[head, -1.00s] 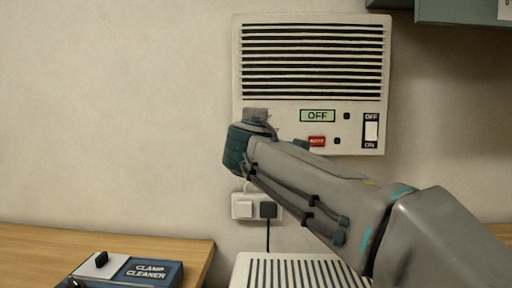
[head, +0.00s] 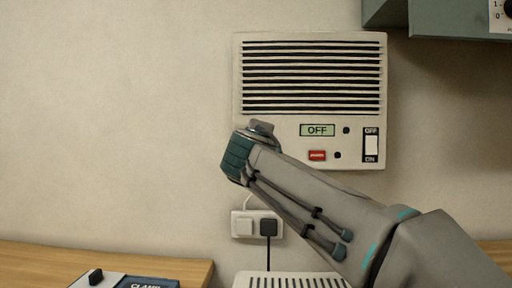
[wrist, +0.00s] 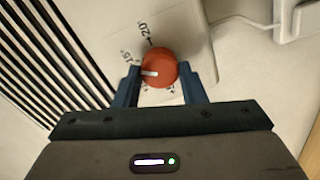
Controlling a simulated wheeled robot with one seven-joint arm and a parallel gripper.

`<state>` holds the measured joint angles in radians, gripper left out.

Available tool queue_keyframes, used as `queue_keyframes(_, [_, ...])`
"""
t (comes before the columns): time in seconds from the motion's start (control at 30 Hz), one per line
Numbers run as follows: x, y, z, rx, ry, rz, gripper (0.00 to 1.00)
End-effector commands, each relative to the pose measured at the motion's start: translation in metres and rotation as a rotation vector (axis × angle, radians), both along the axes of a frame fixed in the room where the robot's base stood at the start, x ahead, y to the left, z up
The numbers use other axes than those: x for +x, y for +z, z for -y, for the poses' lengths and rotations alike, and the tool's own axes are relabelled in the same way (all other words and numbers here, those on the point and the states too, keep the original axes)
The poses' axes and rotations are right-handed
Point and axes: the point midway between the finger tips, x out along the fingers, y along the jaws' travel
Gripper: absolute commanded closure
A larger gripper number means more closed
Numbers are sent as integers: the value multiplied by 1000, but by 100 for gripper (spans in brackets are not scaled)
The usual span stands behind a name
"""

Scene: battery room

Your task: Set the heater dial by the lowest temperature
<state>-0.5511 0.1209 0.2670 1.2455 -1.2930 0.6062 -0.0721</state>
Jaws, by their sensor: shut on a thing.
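The heater (head: 245,60) hangs on the wall with a row of dark slats. Its display (head: 317,130) reads OFF. Its round red dial (wrist: 163,62) shows in the wrist view, with a white pointer line to the left, just below the 15° mark; a 20° mark is above. Another mark below is mostly hidden. My gripper (wrist: 160,70) is shut on the dial, one finger on each side. In the head view my wrist hides the dial. A red button (head: 317,155) and a white rocker switch (head: 371,145) with OFF above and ON below are on the heater.
A wall socket (head: 243,224) with a dark plug (head: 268,227) is under the heater. A white slatted unit (head: 245,281) is at the bottom. A grey-green cabinet (head: 440,18) is at the upper right.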

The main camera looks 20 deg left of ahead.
Motion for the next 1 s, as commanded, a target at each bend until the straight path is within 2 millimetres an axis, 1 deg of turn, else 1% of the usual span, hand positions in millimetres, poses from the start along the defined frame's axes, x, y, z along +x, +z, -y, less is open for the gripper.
queue_keyframes(0.03, [0, -1, 0, -1, 0, -2, 86])
queue_keyframes(0.07, [0, -1, 0, -1, 0, -2, 54])
queue_keyframes(0.1, [0, -1, 0, -1, 0, -2, 43])
queue_keyframes(0.13, [0, -1, 0, -1, 0, -2, 41])
queue_keyframes(0.43, [-1, 0, 0, -1, 0, 0, 41])
queue_keyframes(0.57, [-11, 1, 3, 0, 1, 1, 41])
queue_keyframes(0.67, [-26, 0, 6, 0, 2, 2, 41])
queue_keyframes(1.0, [-95, 1, 23, -2, 1, 2, 41])
